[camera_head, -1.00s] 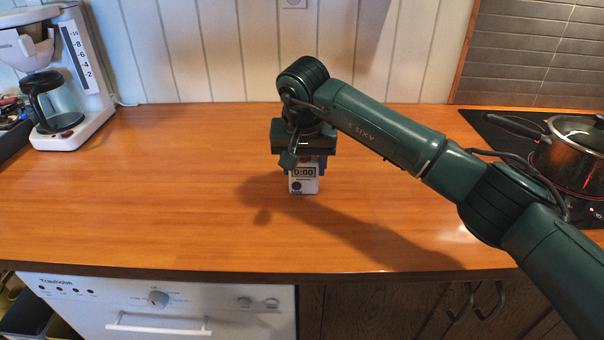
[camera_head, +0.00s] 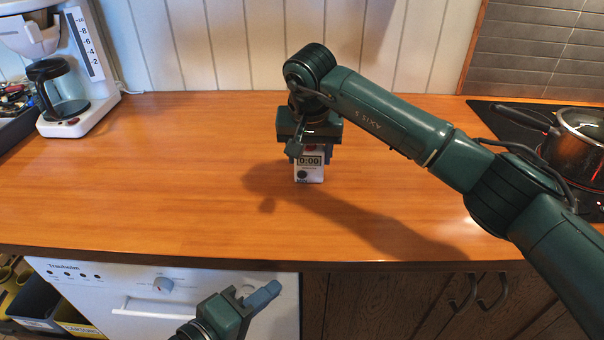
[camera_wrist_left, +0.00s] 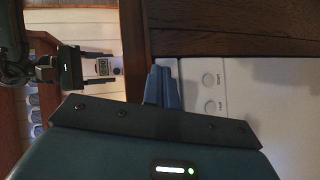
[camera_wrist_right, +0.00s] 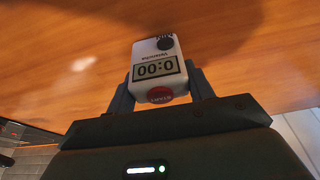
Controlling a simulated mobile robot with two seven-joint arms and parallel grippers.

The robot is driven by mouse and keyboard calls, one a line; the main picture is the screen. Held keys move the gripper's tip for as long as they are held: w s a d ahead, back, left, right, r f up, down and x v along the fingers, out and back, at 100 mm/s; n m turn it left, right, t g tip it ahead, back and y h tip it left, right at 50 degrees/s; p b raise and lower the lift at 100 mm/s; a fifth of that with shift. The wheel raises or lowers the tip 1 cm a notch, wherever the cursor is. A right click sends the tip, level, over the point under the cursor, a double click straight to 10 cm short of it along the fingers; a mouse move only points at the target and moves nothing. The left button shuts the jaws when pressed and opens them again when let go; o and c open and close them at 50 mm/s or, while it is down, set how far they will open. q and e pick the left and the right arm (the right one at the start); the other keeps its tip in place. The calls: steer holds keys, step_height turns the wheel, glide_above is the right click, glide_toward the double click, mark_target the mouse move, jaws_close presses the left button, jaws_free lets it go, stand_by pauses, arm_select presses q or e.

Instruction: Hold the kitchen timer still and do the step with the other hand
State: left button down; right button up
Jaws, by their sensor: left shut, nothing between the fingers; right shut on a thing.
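The kitchen timer (camera_head: 309,169) is a small white upright box on the wooden counter, with a display reading 0:00, a red button on top and a dark round knob low on its front. My right gripper (camera_wrist_right: 161,88) is shut on the timer, one finger on each side, as the right wrist view shows. The timer also appears in the left wrist view (camera_wrist_left: 104,67). My left gripper (camera_head: 262,298) is shut and empty, low in front of the counter's front edge, apart from the timer. Its closed fingers show in the left wrist view (camera_wrist_left: 162,86).
A coffee maker (camera_head: 88,60) stands at the back left of the counter (camera_head: 150,190). A pot (camera_head: 575,145) sits on the stove at the right. A white appliance front (camera_head: 110,290) lies below the counter edge. The counter left of the timer is clear.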

mark_target(296, 199)
arm_select(q)
steer(key=r+n, duration=0.1)
steer(key=d+r+n+h, duration=0.1)
steer(key=r, duration=0.1)
steer(key=shift+s+d, duration=0.1)
steer(key=shift+d, duration=0.05)
steer(key=w+d+r+y, duration=0.1)
steer(key=w, duration=0.1)
steer(key=w+d+r+g, duration=0.1)
steer(key=w+r, duration=0.1)
steer(key=w, duration=0.1)
steer(key=w+d+r+g+y, duration=0.1)
steer(key=w, duration=0.1)
steer(key=shift+w+r+n+y, duration=0.2)
steer(key=shift+w+n+y, duration=0.1)
steer(key=shift+w, duration=0.1)
steer(key=shift+w+a+f+n+g+y, duration=0.1)
steer(key=shift+w+a+n+g+y, duration=0.15)
steer(key=shift+w+n+y, duration=0.3)
steer(key=shift+w+d, duration=0.15)
steer(key=shift+w, duration=4.2)
steer(key=shift+w, duration=0.15)
steer(key=shift+w, duration=0.25)
